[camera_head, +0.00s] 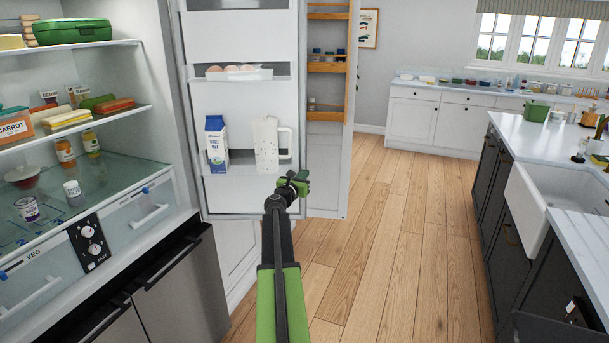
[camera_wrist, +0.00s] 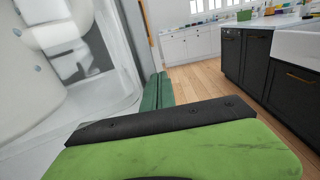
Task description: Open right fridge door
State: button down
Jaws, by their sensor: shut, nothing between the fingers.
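The right fridge door (camera_head: 245,115) stands wide open, its inner side with shelves facing me. My gripper (camera_head: 299,183) is shut and empty, at the door's lower right edge in the head view. I cannot tell whether it touches the door. In the wrist view the green fingers (camera_wrist: 157,92) are together beside the pale door (camera_wrist: 85,60), which fills the left side.
The open fridge interior (camera_head: 75,180) has shelves of food at left. An orange wooden door rack (camera_head: 328,67) stands behind the door. Wooden floor (camera_head: 390,220) is clear ahead and right. A dark island with a white sink (camera_head: 555,195) bounds the right side.

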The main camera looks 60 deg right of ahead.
jog(key=s+a, duration=0.6)
jog(key=a, duration=0.6)
jog(key=shift+s+a, duration=0.2)
jog(key=shift+s, duration=0.05)
jog(key=shift+w, duration=0.1)
jog(key=w+a+r+n+t+y+p, duration=0.1)
jog(key=w+a+n+t+y, duration=0.1)
jog(key=w+a+n+t, duration=0.75)
jog(key=w+a+r+n+t+y+p, duration=0.1)
jog(key=w+a+n+t+y, duration=0.15)
jog(key=w+a+n, duration=0.8)
jog(key=w+a+f+n+t+y+p, duration=0.1)
jog(key=w+a+f+n+t+y, duration=0.15)
jog(key=w+a+n+y, duration=0.9)
jog(key=w+a+f+n+g+y+p, duration=0.1)
jog(key=a+f+n+g+y, duration=0.35)
jog(key=a, duration=1.05)
jog(key=w+a+f+n+g+p, duration=0.15)
jog(key=a+f+n, duration=0.55)
jog(key=a, duration=0.7)
jog(key=s+a+f+n+g+h, duration=0.1)
jog(key=s+a+f+n+g, duration=0.1)
jog(key=s+a+n+g, duration=0.2)
jog(key=s+a+f+n+g+h+p, duration=0.1)
jog(key=s+a+f+n+g, duration=0.2)
jog(key=s, duration=0.8)
jog(key=a+n+g, duration=0.2)
jog(key=a+n, duration=0.1)
jog(key=a, duration=0.1)
